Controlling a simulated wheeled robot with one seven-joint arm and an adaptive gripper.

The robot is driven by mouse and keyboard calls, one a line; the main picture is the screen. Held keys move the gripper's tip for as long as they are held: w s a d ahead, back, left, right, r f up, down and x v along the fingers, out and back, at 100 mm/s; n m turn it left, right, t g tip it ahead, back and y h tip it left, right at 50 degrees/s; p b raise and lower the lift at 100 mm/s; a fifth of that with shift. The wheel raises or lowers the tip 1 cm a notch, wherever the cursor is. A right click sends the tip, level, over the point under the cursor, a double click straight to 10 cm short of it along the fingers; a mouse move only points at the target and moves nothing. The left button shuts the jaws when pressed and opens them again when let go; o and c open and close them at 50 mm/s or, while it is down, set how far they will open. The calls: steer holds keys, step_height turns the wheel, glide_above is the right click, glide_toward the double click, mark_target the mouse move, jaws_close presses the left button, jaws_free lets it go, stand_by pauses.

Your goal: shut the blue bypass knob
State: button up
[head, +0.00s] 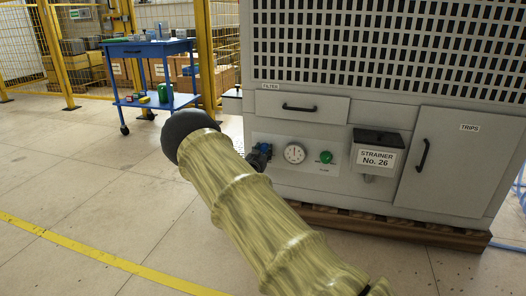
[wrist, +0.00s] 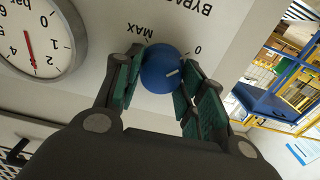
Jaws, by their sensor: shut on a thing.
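The blue bypass knob (wrist: 158,72) sits on the light panel in the wrist view, below the printed words BYPASS and MAX and a 0 mark. A short white line on it points toward the right, on the side of the 0, but I cannot tell whether it lines up exactly. My gripper (wrist: 160,84) has its green-padded fingers on either side of the knob and is shut on it. In the head view my gripper (head: 257,158) is at the panel's left end, largely hidden by my arm, with a bit of blue (head: 265,147) showing there.
A pressure gauge (head: 294,153) and a green button (head: 326,157) sit right of the knob. Beyond them are the strainer box (head: 378,150) and the TRIPS door (head: 459,165). A blue cart (head: 150,48) stands at the back left. The floor on the left is clear.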

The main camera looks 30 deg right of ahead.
steer(key=o, duration=1)
steer(key=shift+d, duration=0.1)
steer(key=v, duration=1.2)
steer(key=shift+s, duration=0.1)
